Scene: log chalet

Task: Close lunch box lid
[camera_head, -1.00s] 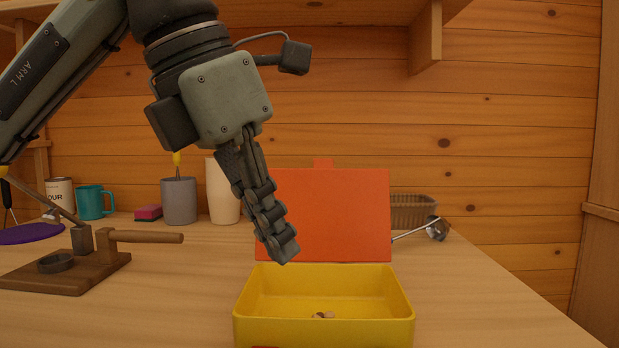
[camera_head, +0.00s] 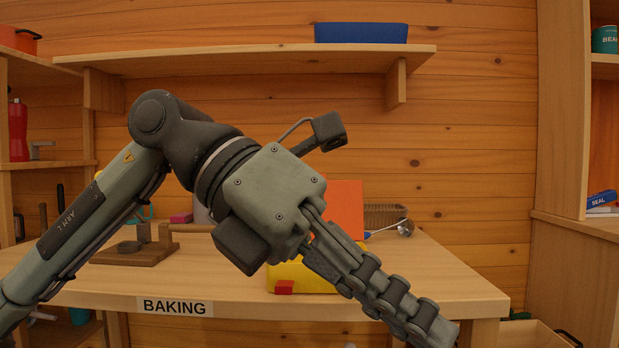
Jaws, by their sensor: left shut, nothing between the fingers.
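The lunch box has a yellow body (camera_head: 291,275) with a red latch (camera_head: 284,287) on its front, standing on the wooden table. Its orange-red lid (camera_head: 346,205) stands upright at the back, open. My left arm and gripper hide most of the box and part of the lid. My left gripper (camera_head: 432,332) is shut and empty. It points down and to the right, in front of the box in the picture, with its fingertips low at the right. I cannot tell whether it touches the box. My right gripper is not in view.
A wooden press (camera_head: 142,246) sits at the table's left. A shelf (camera_head: 250,64) with a blue bin (camera_head: 361,33) hangs above. The table's right part (camera_head: 455,285) is clear.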

